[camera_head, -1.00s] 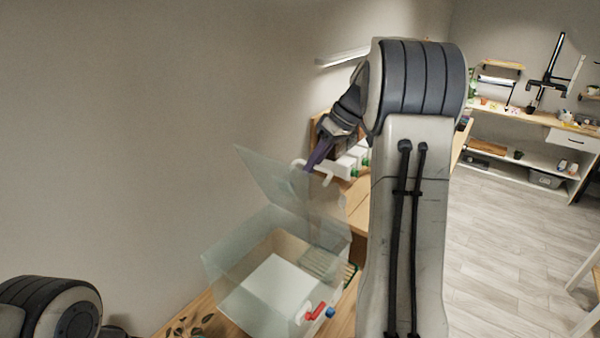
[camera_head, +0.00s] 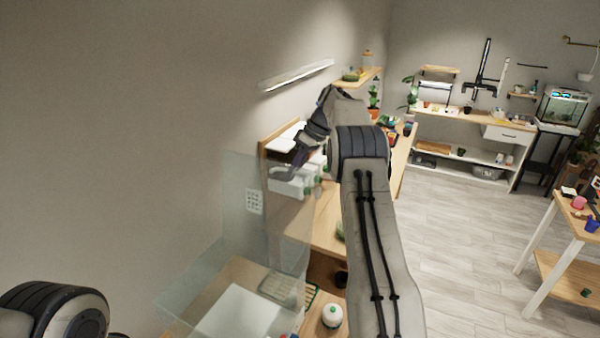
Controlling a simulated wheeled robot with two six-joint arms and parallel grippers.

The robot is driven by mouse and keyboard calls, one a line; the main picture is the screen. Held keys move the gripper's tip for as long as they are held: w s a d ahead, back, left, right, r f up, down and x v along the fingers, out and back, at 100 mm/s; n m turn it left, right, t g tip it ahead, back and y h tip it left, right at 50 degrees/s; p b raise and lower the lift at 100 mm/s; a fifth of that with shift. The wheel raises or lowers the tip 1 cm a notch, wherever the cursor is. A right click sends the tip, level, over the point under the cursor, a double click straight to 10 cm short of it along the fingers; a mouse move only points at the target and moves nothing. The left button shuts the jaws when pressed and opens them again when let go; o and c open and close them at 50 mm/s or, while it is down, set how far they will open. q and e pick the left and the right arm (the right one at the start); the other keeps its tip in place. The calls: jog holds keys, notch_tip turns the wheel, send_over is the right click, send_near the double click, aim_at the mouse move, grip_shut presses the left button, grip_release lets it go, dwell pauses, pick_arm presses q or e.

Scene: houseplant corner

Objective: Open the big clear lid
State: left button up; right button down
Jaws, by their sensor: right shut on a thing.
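The big clear lid (camera_head: 262,212) stands steeply raised above the clear box (camera_head: 190,285) in the lower middle. The box is open below it and holds a white panel (camera_head: 240,312). My right gripper (camera_head: 286,175) is at the lid's upper right edge, shut on the lid. The exact contact at the handle is small and hard to make out against the white bottles behind. Only a dark, rounded part of my left arm shows at the lower left; its gripper is out of view.
White bottles (camera_head: 290,187) stand on the wooden bench behind the gripper. A wall lies close behind on the left. The floor on the right is open.

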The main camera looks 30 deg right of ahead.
pick_arm(q)
jog(key=shift+s, duration=0.1)
pick_arm(e)
jog(key=shift+w+d+f, duration=0.15)
jog(key=shift+w+d, duration=0.05)
jog(key=shift+w, duration=0.15)
jog(key=shift+d, duration=0.3)
jog(key=c, duration=1.1)
grip_release()
jog(key=shift+o, duration=1.1)
jog(key=shift+w+d+f, duration=0.15)
jog(key=shift+d+f, duration=0.1)
jog(key=shift+d, duration=0.05)
pick_arm(q)
jog(key=shift+w+d, duration=0.25)
pick_arm(e)
jog(key=shift+a+r, duration=0.1)
jog(key=shift+a, duration=0.1)
jog(key=shift+a, duration=0.1)
jog(key=shift+r, duration=0.1)
